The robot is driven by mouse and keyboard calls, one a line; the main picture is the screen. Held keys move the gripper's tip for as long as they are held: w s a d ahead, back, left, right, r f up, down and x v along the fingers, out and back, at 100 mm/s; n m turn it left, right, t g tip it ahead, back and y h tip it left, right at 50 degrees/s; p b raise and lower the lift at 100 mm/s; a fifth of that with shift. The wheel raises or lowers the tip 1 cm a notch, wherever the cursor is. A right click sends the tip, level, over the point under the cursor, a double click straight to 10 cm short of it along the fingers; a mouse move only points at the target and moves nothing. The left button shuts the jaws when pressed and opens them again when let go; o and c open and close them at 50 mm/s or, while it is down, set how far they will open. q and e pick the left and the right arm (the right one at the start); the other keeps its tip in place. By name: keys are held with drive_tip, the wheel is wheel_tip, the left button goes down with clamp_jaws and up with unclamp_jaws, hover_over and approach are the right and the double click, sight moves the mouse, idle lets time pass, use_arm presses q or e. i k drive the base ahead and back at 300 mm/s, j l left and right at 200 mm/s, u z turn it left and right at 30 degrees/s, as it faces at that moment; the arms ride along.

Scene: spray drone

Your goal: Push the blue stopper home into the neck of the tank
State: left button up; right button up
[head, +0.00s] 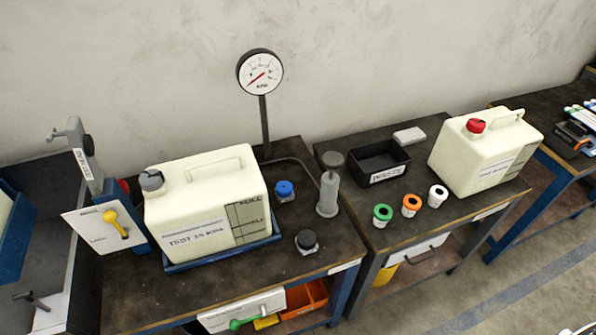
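The blue stopper (285,189) is on the dark bench, just right of the tank and apart from it. The tank (205,205) is a cream jug with a moulded handle, a test label and a dark-marked fill panel. It stands upright in a blue tray (222,253). Its neck (151,180), at the top left, carries a grey fitting; I cannot tell whether this is a cap or an open collar. Neither of my grippers shows in the head view.
A gauge (260,75) on a post stands behind the stopper, with a grey hand pump (329,185) to its right. A black knob (307,242) is in front. A second jug (485,150), a black bin (379,161) and several coloured caps (411,204) occupy the right bench.

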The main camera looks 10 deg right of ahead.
sight(284, 189)
drive_tip(key=z, duration=0.25)
drive_tip(key=i+l+u, duration=0.1)
drive_tip(key=l+u, duration=0.15)
drive_tip(key=l, duration=0.55)
drive_tip(key=l+u, duration=0.25)
drive_tip(key=l, duration=0.5)
